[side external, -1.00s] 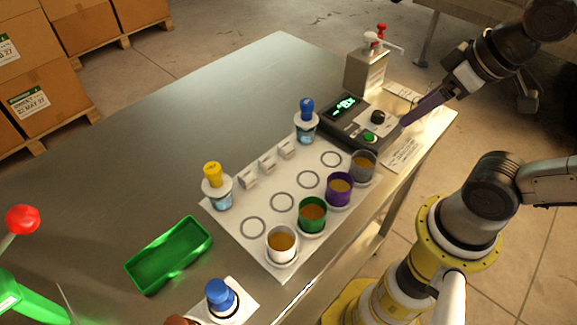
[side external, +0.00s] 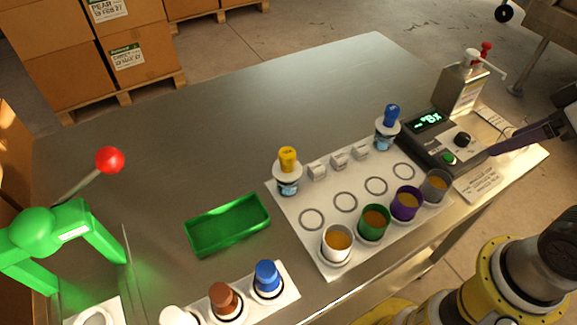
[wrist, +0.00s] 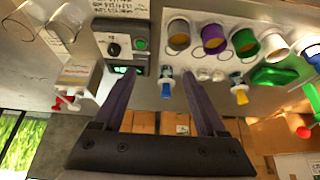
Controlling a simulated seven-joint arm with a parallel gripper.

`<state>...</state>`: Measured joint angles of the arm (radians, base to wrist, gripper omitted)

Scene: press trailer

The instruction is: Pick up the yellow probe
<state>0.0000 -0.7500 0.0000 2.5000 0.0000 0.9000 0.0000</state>
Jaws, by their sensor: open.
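The yellow probe (side external: 288,160) stands upright in a small clear cup of blue liquid at the left back corner of the white mat (side external: 322,262). It also shows in the wrist view (wrist: 240,96), right of my gripper. My gripper (wrist: 158,76) is open and empty, its two dark purple fingers spread wide. In the side view only its finger end (side external: 497,148) shows, at the right edge beside the meter, far from the yellow probe. A blue probe (side external: 391,116) stands in a similar cup near the meter and shows between the fingers in the wrist view (wrist: 166,88).
White, green, purple and grey cups (side external: 374,222) of amber liquid line the mat's front edge. The meter (side external: 446,142) and a pump dispenser (side external: 464,85) stand at right. A green tray (side external: 228,225), a stopper rack (side external: 246,298) and a green press (side external: 55,235) are at left. The table behind is clear.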

